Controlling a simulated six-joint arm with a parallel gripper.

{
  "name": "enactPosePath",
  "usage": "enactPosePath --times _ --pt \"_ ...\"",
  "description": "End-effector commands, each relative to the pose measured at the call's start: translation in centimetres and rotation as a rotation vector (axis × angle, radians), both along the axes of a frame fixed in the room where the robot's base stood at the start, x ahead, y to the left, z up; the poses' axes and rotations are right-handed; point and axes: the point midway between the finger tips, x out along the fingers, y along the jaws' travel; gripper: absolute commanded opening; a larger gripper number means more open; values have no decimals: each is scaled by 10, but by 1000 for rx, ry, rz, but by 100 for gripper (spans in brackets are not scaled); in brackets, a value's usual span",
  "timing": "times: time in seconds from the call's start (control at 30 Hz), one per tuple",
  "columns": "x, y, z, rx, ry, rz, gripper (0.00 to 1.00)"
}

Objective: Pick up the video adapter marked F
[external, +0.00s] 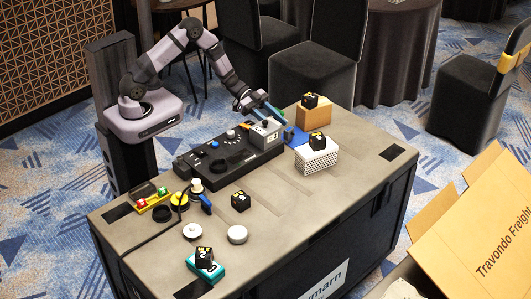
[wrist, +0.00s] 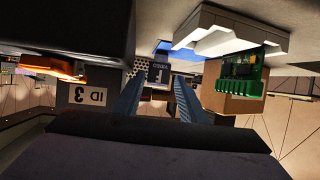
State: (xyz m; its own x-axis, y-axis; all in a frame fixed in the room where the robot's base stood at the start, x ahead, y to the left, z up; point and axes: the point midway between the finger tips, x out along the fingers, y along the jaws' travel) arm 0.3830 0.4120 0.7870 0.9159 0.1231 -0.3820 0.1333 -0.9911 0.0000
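The wrist view looks upside down. A dark block marked F (wrist: 158,76), with a grey label, shows beyond my fingertips, against a white perforated surface. My gripper (wrist: 157,92) has two blue fingers, apart, with nothing seen held between them. In the external view my gripper (external: 270,112) is above the far part of the table, close to a grey box (external: 266,135). Black cubes with yellow markings stand on a cardboard box (external: 313,117), on a white perforated box (external: 316,159), and elsewhere. Their letters are too small to read there, so I cannot tell which is F.
One black cube (external: 240,201) sits on bare table (external: 285,215); another (external: 204,257) rests on a teal item. A black control panel (external: 225,155) lies below my arm.

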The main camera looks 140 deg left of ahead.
Motion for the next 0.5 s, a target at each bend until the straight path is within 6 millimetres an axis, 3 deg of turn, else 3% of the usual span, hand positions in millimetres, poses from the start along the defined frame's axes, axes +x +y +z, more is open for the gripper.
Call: enactPosePath --times 0.5 --pt "25 3 -9 0 1 -2 38"
